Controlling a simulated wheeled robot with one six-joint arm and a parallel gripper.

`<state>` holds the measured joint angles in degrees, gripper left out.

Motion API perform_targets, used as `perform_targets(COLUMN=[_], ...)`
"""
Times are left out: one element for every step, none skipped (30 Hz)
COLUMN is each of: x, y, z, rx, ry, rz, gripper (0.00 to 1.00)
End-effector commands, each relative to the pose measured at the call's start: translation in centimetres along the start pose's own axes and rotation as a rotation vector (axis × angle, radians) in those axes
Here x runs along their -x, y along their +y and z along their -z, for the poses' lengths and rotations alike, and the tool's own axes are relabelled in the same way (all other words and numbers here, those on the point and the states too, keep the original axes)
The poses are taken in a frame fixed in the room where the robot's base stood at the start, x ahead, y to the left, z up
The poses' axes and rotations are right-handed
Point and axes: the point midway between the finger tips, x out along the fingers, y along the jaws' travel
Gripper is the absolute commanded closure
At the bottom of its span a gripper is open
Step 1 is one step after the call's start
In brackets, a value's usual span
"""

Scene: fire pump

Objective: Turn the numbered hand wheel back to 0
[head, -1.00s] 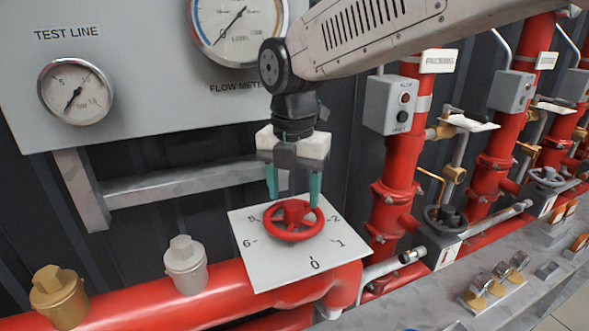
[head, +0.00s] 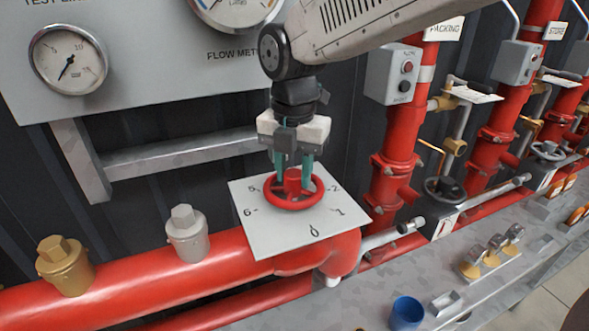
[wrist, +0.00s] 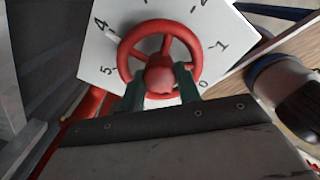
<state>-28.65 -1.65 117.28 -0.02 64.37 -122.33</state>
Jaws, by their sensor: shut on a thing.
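The red hand wheel (head: 317,203) sits on a white square plate (head: 265,240) with numbers around it, above the thick red pipe. The 0 is at the plate's front corner, with 1 and 2 to the right and 5 and 6 to the left. My gripper (head: 293,173) points down over the wheel, its teal fingers closed on the raised red hub. In the wrist view the fingers flank the wheel's hub (wrist: 160,80). A small pale mark (wrist: 113,35) shows by the rim near the 4. The far numbers are partly hidden in the head view.
A grey gauge panel (head: 130,90) stands behind. A silver cap (head: 187,238) and a brass cap (head: 64,268) rise from the pipe at left. Red risers (head: 395,165) stand at right. A blue cup (head: 406,313) is on the grey ledge in front.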

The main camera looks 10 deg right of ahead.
Motion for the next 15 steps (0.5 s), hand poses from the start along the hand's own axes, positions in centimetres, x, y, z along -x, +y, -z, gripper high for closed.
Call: perform_targets(x=[0.04, 0.04, 0.05, 0.05, 0.05, 0.06, 0.06, 0.06, 0.06, 0.06, 0.07, 0.07, 0.07, 0.07, 0.08], y=[0.04, 0.04, 0.04, 0.04, 0.04, 0.04, 0.04, 0.04, 0.04, 0.04, 0.04, 0.04, 0.04, 0.04, 0.04], z=[-0.01, -0.01, -0.01, -0.01, 0.00, 0.00, 0.00, 0.00, 0.00, 0.00, 0.00, 0.00, 0.00, 0.00, 0.00], rx=[-0.021, -0.045, -0.091, -0.132, -0.179, -0.243, -0.290, -0.338, -0.400, -0.446, -0.491, -0.545, -0.582, -0.614, -0.649], ry=[0.000, 0.000, 0.000, 0.000, 0.000, 0.000, 0.000, 0.000, 0.000, 0.000, 0.000, 0.000, 0.000, 0.000, 0.000], rz=[-0.001, -0.001, -0.001, -0.001, -0.001, -0.002, -0.002, -0.002, -0.002, -0.002, -0.002, -0.002, -0.002, -0.002, -0.002], gripper=[0.94, 0.94, 0.94, 0.94, 0.94, 0.94, 0.94, 0.94, 0.94, 0.94, 0.94, 0.94, 0.94, 0.94, 0.94])
